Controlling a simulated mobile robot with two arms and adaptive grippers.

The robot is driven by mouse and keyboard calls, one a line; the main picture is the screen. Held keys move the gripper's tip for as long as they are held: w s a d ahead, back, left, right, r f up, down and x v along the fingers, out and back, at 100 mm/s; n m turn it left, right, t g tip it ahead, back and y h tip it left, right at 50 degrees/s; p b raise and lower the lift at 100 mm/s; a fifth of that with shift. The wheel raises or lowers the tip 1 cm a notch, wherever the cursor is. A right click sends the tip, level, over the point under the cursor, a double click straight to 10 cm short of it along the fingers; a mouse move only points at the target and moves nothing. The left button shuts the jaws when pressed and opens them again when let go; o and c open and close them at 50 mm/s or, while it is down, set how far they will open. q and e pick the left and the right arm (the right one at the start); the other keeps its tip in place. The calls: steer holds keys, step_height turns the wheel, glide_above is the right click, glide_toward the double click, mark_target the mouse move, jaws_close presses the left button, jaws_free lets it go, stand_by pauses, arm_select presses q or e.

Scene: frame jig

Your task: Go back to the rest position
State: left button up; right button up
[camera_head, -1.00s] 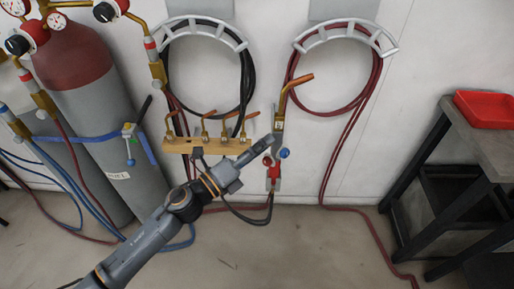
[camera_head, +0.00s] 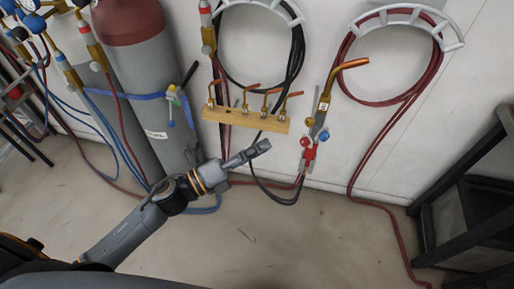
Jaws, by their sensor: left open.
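My left arm comes in from the lower left and its gripper (camera_head: 262,147) is in front of the wall, just below a wooden nozzle rack (camera_head: 246,120). The gripper is open and nothing shows between its fingers. A torch (camera_head: 318,115) with a copper tip and red and blue valve knobs hangs upright on the wall to the right of the gripper, with a visible gap between them. My right gripper is not in view.
Gas cylinders (camera_head: 140,75) with a blue strap stand at the left. Dark and red hoses (camera_head: 385,150) hang from wall hooks and trail on the floor. A dark table (camera_head: 470,200) stands at the right. The floor (camera_head: 260,250) in front is mostly clear.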

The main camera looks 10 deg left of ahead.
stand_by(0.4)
arm_select(q)
steer(key=w+a+f+n+y, duration=0.1)
steer(key=a+f+n+y, duration=0.25)
steer(key=f, duration=0.25)
steer(key=w+a+f+n+t+y, duration=0.1)
steer(key=a+f+n+y, duration=0.1)
steer(key=f+n, duration=0.35)
steer(key=w+a+f+n+y, duration=0.2)
steer(key=a+f+n+y, duration=0.1)
steer(key=f, duration=0.5)
steer(key=s+a+f+n+g+y, duration=0.1)
steer(key=s+a+f+n+y, duration=0.2)
steer(key=f, duration=0.6)
steer(key=s+a+f+n+g+y, duration=0.1)
steer(key=s+a+f+n+g, duration=0.15)
steer(key=s+f+n, duration=0.4)
steer(key=s+a+f+n+g+y, duration=0.2)
steer(key=s+f+n+g, duration=0.2)
steer(key=s+f, duration=0.9)
steer(key=s+d+f+n+g, duration=0.1)
steer(key=s+f+n+g, duration=0.1)
steer(key=s+f, duration=0.3)
steer(key=s+d+f+n+g, duration=0.1)
steer(key=s+f+n+g, duration=0.2)
steer(key=s, duration=1.1)
steer(key=shift+d+f+g, duration=0.2)
steer(key=shift+f+g, duration=0.15)
steer(key=shift+f, duration=0.6)
